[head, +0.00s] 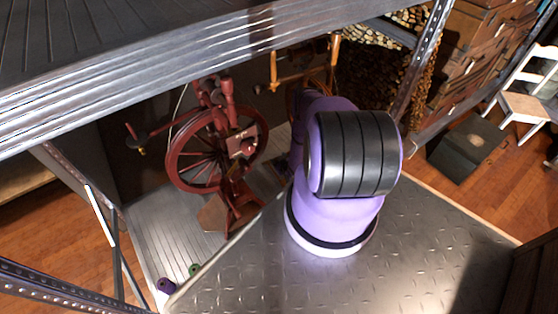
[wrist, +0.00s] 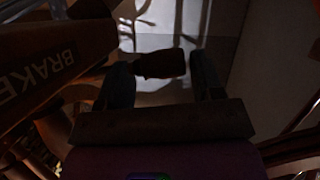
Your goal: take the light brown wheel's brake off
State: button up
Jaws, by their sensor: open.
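The light brown wheel (head: 334,52) stands at the back of the shelf in the head view, mostly hidden behind my arm. In the wrist view a dark wooden board lettered BRAKE (wrist: 45,75) runs along the left. A short brown knob-ended peg (wrist: 162,64) shows in the gap between my fingertips. My gripper (wrist: 163,80) is open, with one finger on each side of the peg's line. The picture is too dark to tell whether the fingers touch it or how deep it sits between them. The head view hides my gripper behind the arm.
A dark red spinning wheel (head: 215,150) stands left of my arm on the lower shelf. A metal shelf beam (head: 180,65) crosses above. Metal uprights (head: 418,70) stand at the sides. A green spool (head: 194,269) and a purple spool (head: 166,285) are at the shelf's front left.

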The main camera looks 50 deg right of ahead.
jog(key=c, duration=1)
jog(key=shift+s+d+r+m+t+y, duration=0.1)
jog(key=shift+d+r+m+t+y, duration=0.05)
jog(key=shift+r+m+y, duration=0.5)
jog(key=shift+s+d+r+m+t+y, duration=0.1)
jog(key=shift+r+m+t+y, duration=0.1)
jog(key=shift+r+m+y, duration=0.4)
jog(key=shift+s+d+r+m+t+y, duration=0.15)
jog(key=shift+r+m+y, duration=0.2)
jog(key=shift+r+m, duration=0.5)
jog(key=shift+w+f, duration=0.1)
jog(key=shift+f, duration=0.05)
jog(key=o, duration=1)
jog(key=v, duration=1)
jog(key=shift+s, duration=0.4)
